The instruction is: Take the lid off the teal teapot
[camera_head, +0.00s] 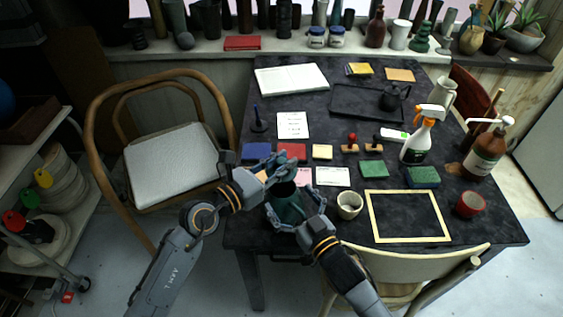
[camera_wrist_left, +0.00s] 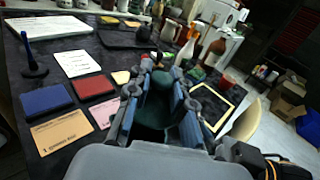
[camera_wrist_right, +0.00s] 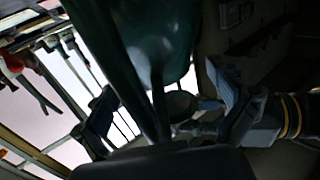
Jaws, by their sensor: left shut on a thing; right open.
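The teal teapot (camera_head: 288,208) stands at the near left edge of the dark table, partly hidden by my grippers. My left gripper (camera_head: 284,168) is just above it, shut on its teal lid. In the left wrist view the rounded lid (camera_wrist_left: 162,82) shows between the fingers, with darker teal below it. A dark round area shows at the teapot's top in the head view. My right gripper (camera_head: 298,218) is open, its fingers spread around the teapot's lower body. In the right wrist view the dark teal body (camera_wrist_right: 160,30) is close and poorly lit; contact is unclear.
A cream cup (camera_head: 349,206) stands close to the teapot's right. A yellow-edged frame (camera_head: 408,216), a red bowl (camera_head: 470,204) and a spray bottle (camera_head: 417,136) are further right. Cards and coloured pads lie behind. A cream chair (camera_head: 415,266) stands at the near edge.

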